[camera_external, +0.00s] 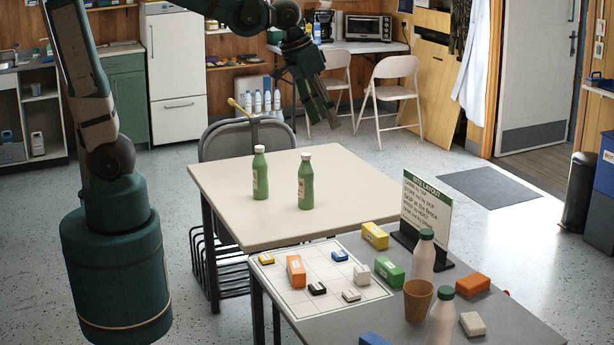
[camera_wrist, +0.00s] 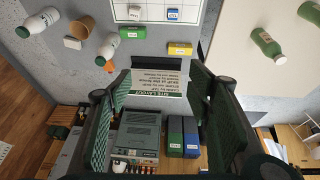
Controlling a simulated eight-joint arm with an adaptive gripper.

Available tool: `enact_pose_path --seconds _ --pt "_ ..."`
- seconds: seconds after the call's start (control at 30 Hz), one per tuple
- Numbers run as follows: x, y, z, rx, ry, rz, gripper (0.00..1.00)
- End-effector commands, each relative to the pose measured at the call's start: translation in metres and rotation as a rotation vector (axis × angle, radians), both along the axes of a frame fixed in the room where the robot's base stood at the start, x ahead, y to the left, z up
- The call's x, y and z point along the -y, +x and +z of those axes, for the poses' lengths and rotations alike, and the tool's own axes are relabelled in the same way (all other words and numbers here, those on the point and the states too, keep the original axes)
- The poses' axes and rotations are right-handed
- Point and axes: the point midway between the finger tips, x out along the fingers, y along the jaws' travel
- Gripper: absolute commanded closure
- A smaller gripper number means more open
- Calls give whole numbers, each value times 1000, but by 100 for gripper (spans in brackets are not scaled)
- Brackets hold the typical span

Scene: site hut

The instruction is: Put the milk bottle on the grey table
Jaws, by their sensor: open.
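Two white bottles with green caps, (camera_external: 423,258) and (camera_external: 440,322), stand on the grey table (camera_external: 505,325). Two green bottles with white caps, (camera_external: 260,175) and (camera_external: 305,185), stand upright on the beige table (camera_external: 225,220). I cannot read which bottle is labelled milk. My gripper (camera_external: 322,108) is open and empty, high above and behind the beige table, apart from every bottle.
The grey table also holds a gridded white board (camera_external: 318,268), coloured boxes, a tan cup (camera_external: 418,300) and a standing sign (camera_external: 427,212). A dark chair (camera_external: 245,140) stands behind the beige table. The beige table's right half is clear.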

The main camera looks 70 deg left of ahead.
Motion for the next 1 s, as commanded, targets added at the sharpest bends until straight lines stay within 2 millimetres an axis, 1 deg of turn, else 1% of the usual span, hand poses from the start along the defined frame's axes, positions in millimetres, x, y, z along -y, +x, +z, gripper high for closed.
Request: enact_pose_path --seconds 0.03,0.1,0.47,0.7,1.0 --pt "-6 -8 2 11 0 3 49" --pt "-14 -19 4 26 3 3 49" --pt "-50 -71 9 107 15 9 49" --pt "-71 -106 5 160 29 12 49" --pt "-92 -144 -6 223 49 17 49"
